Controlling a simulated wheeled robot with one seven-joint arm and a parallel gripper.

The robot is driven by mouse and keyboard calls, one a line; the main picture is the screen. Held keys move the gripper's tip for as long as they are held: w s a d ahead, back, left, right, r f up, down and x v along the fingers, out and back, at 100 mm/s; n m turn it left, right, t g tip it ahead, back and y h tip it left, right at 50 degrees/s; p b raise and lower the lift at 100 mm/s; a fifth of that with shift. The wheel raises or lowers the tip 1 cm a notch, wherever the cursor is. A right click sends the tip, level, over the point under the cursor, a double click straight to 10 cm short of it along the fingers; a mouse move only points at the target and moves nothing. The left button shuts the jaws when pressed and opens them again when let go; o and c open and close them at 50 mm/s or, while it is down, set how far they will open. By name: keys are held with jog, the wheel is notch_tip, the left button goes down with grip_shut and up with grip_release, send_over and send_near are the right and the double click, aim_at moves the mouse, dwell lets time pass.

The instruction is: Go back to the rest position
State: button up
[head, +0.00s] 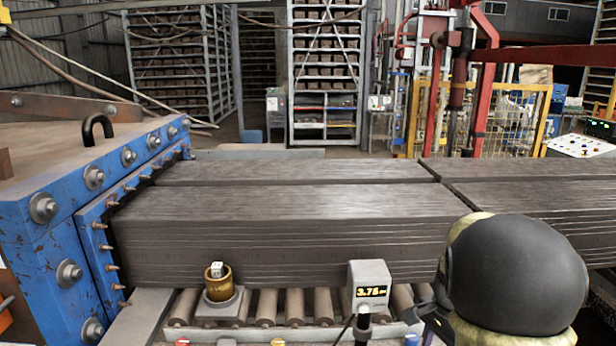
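My arm (515,275) shows at the lower right as a large dark rounded link with pale yellow parts. It covers part of the clay and the rollers behind it. A small dark angular piece (428,316) at its left edge may be part of my gripper. Its fingers cannot be made out, nor whether it holds anything. Long dark clay columns (290,215) lie across the middle, running right from the blue die frame (40,235).
A grey display box (368,285) reading about 3.76 stands at the front. Rollers (295,307) run below the clay. Racks of bricks (325,75), a red frame (483,90), a yellow fence (520,118) and a control panel (578,146) stand behind.

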jog(key=s+a+f+n+t, duration=0.2)
jog(key=s+a+n, duration=0.9)
jog(key=n, duration=0.2)
jog(key=shift+f, duration=0.25)
jog(key=shift+w, duration=0.1)
jog(key=shift+a, duration=0.2)
jog(key=shift+s+d, duration=0.1)
jog(key=shift+s, duration=0.1)
jog(key=shift+c, duration=0.5)
